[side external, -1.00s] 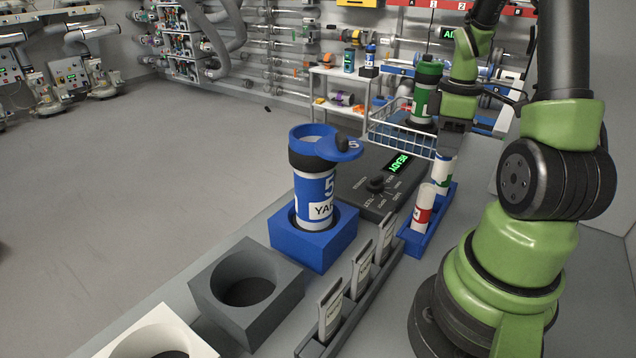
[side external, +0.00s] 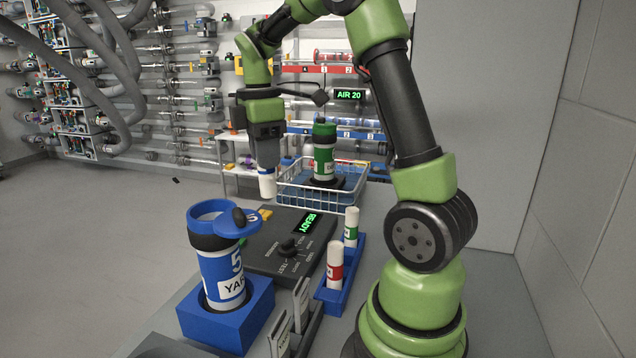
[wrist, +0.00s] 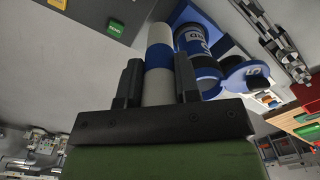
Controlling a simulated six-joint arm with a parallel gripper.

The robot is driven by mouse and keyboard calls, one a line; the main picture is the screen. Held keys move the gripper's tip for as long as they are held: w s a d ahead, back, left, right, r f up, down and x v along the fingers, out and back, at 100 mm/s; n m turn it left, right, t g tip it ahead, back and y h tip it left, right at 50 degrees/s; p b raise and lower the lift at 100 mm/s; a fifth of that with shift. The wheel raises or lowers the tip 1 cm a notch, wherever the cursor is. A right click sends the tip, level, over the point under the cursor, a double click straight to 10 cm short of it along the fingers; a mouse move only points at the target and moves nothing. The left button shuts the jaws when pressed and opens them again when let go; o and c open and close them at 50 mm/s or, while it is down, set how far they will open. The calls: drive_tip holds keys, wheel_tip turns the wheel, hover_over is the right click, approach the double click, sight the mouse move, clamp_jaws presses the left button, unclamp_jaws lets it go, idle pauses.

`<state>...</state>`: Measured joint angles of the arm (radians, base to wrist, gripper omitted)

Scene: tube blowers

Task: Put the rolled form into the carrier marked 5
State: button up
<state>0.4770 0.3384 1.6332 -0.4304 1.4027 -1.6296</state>
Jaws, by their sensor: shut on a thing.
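My gripper (side external: 265,160) is shut on a rolled form (side external: 267,186), a white roll with a blue band, and holds it upright in the air above the bench. In the wrist view the roll (wrist: 158,57) lies between the two fingers. The carrier marked 5 (side external: 222,275) is a blue and white cylinder upright in a blue square holder (side external: 235,322). Its lid (side external: 231,222) is swung aside and the top ring is open. The roll is above and to the right of this carrier, apart from it. The carrier also shows in the wrist view (wrist: 194,42).
A blue rack (side external: 333,297) holds a red-banded roll (side external: 335,263) and a green-banded roll (side external: 351,227). A dark console (side external: 262,252) reads READY. A green carrier (side external: 324,155) stands in a wire basket (side external: 305,196) behind. Card stands (side external: 301,300) are at the front.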

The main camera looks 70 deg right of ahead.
drive_tip(key=w+a+r+n, duration=0.3)
drive_tip(key=a+r, duration=0.5)
drive_tip(key=a, duration=0.3)
drive_tip(key=shift+w+a+f, duration=0.1)
drive_tip(key=shift+f, duration=1.05)
drive_tip(key=shift+w+a+f, duration=0.1)
drive_tip(key=shift+f, duration=1.05)
drive_tip(key=shift+f, duration=0.1)
drive_tip(key=shift+f, duration=2.7)
drive_tip(key=o, duration=1)
drive_tip(key=shift+c, duration=0.2)
wheel_tip(320, 180, up, 10)
